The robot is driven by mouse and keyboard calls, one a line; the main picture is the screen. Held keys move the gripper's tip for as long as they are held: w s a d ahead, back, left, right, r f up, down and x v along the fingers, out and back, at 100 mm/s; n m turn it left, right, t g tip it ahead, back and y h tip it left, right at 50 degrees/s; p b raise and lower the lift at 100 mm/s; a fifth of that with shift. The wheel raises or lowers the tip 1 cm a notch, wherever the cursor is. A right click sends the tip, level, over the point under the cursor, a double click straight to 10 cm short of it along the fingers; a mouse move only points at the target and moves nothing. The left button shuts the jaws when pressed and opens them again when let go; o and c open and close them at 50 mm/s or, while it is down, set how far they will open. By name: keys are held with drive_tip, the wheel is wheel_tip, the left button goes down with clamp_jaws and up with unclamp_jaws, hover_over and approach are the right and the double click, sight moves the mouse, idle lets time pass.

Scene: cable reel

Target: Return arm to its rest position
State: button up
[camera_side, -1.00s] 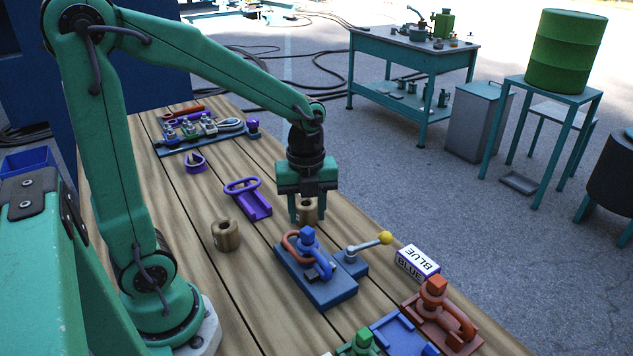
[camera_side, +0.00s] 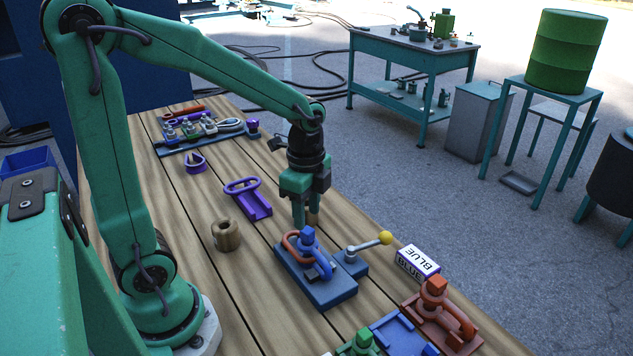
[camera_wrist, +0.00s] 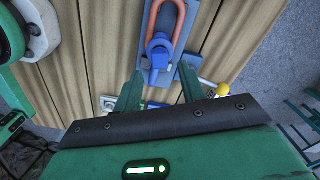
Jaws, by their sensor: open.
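My gripper (camera_side: 306,218) is open at the end of my arm, pointing down over the wooden table (camera_side: 205,285). A blue fixture (camera_side: 318,287) with an orange loop and a blue shackle stands just in front of the gripper. In the wrist view the two fingers (camera_wrist: 160,92) are spread apart, with the blue fixture (camera_wrist: 157,60) beyond them and nothing held between them.
A yellow-knobbed lever (camera_side: 384,238), a BLUE box (camera_side: 417,262) and a red-brown fixture (camera_side: 437,312) stand to the right. A tray with fittings (camera_side: 205,138) is at the back.

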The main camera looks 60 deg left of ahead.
sight(307, 230)
drive_tip(key=n, duration=1.2)
drive_tip(key=shift+n, duration=1.9)
drive_tip(key=shift+f, duration=0.2)
drive_tip(key=shift+f, duration=2.15)
